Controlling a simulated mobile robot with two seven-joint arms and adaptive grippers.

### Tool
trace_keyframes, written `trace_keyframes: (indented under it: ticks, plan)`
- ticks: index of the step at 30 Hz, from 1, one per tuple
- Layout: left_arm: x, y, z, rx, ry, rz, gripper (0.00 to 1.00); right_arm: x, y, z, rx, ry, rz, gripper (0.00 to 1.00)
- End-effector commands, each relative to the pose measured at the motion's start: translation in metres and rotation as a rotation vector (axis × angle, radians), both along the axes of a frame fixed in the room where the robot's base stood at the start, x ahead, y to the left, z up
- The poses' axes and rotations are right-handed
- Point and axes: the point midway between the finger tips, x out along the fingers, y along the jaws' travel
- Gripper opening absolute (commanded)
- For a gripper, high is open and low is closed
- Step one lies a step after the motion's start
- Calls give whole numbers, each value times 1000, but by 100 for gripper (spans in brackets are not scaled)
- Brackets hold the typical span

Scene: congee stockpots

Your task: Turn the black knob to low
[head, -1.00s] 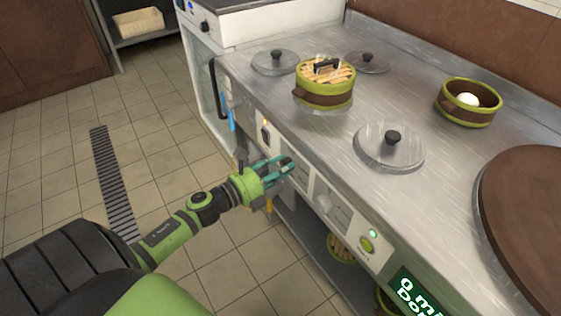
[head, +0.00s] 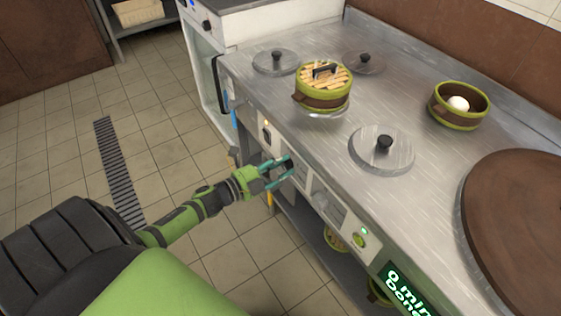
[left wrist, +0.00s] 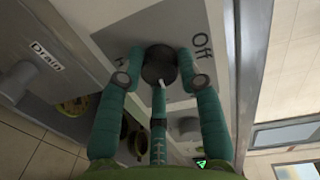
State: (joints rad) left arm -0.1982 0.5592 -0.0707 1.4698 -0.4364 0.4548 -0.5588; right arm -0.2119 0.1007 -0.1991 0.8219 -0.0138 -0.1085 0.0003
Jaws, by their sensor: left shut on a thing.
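In the left wrist view, the black knob (left wrist: 158,64) sits on a grey panel plate (left wrist: 150,25) with the label "Off" to its right. Another label, partly hidden, shows to its left. A white mark on the knob points toward the bottom of the picture. My left gripper (head: 283,172) is at the stove's front panel, its teal fingers shut around the black knob. In the left wrist view, fingers stand on both sides of the knob and a third lies below it. In the head view the fingers mostly hide the knob. My right gripper is not in view.
The steel stovetop (head: 318,155) carries a bamboo steamer (head: 322,98), an open steamer with a white ball (head: 458,113), several lids and a large brown round cover (head: 515,225). A "Drain" label (left wrist: 47,55) and grey fitting are beside the plate. The tiled floor is clear at left.

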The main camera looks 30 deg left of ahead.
Motion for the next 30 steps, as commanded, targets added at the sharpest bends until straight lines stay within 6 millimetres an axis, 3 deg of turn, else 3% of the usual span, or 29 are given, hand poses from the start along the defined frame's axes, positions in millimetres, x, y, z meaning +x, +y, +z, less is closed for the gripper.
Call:
trace_keyframes:
  ticks: [15, 30]
  plan:
    - [0, -1, 1, -411, 171, -4, 3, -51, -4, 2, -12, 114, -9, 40]
    - [0, -1, 0, -579, 239, -5, 3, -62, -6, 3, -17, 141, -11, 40]
